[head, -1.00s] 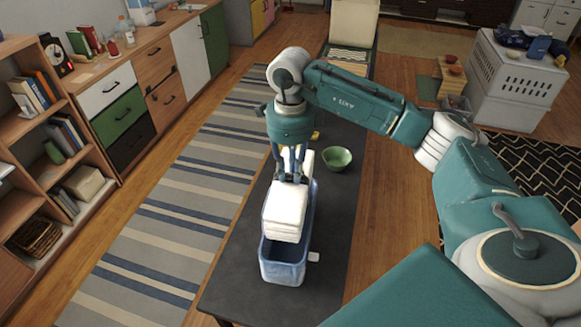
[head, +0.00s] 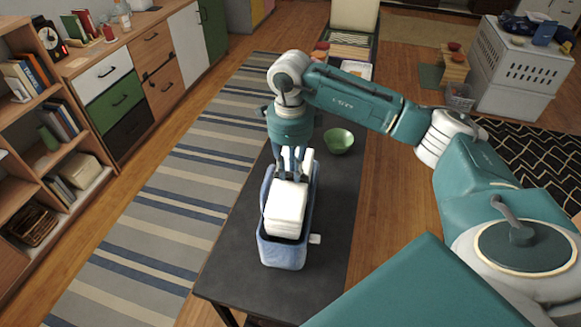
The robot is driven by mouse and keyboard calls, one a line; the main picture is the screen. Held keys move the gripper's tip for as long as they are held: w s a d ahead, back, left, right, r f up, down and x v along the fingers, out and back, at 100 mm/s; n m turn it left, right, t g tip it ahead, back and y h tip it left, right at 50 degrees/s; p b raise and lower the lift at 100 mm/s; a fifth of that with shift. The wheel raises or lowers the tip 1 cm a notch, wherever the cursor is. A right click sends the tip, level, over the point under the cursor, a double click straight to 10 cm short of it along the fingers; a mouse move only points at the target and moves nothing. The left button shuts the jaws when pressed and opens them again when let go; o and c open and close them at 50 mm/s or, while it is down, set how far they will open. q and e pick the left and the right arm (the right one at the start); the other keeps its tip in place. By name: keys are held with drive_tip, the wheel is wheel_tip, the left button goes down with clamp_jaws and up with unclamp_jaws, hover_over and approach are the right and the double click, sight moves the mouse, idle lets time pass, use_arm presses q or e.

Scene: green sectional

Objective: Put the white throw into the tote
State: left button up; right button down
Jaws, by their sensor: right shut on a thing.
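The white throw (head: 285,208) is a folded block, held by my right gripper (head: 290,178). The right gripper is shut on the throw's far end and points down. The throw is at the blue tote (head: 283,254), within its rim as seen from above, with its near end low in the opening. I cannot tell whether it touches the tote's floor. Another white item shows in the tote beside and behind the throw, partly hidden. The tote stands on a dark table (head: 231,268). My left gripper is not in view.
A green bowl (head: 339,141) stands on the table behind the tote, to the right. A small white tag-like piece (head: 315,239) is at the tote's right side. The table's front and left parts are clear. A shelf (head: 62,155) stands at the far left.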

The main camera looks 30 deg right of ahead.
sight(291, 178)
drive_tip(key=shift+f+b, duration=2.1)
drive_tip(key=shift+f, duration=0.9)
drive_tip(key=shift+f+b, duration=1.8)
drive_tip(key=shift+f, duration=0.45)
drive_tip(key=c, duration=1.5)
unclamp_jaws()
drive_tip(key=shift+o, duration=0.2)
wheel_tip(291, 178, up, 12)
